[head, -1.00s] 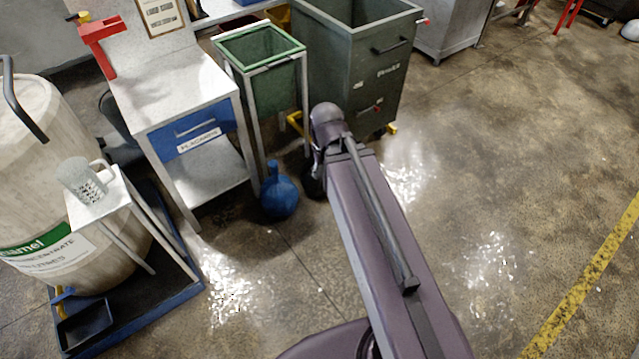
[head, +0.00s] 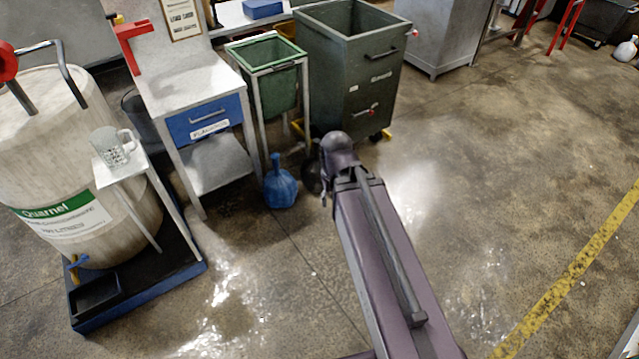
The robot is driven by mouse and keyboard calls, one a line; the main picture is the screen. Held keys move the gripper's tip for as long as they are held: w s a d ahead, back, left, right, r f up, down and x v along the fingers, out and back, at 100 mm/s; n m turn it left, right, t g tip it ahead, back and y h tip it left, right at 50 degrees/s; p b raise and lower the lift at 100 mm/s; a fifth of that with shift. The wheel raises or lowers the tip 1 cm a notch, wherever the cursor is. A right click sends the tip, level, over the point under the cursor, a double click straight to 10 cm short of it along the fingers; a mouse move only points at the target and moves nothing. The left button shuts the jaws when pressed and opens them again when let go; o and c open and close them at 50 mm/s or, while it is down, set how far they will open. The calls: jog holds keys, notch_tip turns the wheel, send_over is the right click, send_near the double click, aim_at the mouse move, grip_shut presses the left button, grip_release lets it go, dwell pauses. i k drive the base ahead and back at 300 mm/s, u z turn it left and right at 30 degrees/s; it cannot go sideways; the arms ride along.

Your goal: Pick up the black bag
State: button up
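A dark rounded shape, which looks like the black bag (head: 311,180), rests on the floor just right of a blue tied bag (head: 280,186). My arm covers its right side, so only its left part shows. My arm reaches up from the bottom of the head view, and its far end is beside the dark shape. Only a thin grey sliver shows at the arm's left edge there, and I cannot tell whether it is part of my gripper. The fingers, and any contact with the bag, are hidden.
A green bin in a stand (head: 272,80) and a large dark green container (head: 350,70) stand behind the bags. A table with a blue drawer (head: 210,118) and a large drum (head: 75,165) are at left.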

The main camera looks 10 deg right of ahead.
aim_at(312, 180)
jog(key=k, duration=0.3)
jog(key=z, duration=0.55)
jog(key=i, duration=2.3)
jog(key=u, duration=0.65)
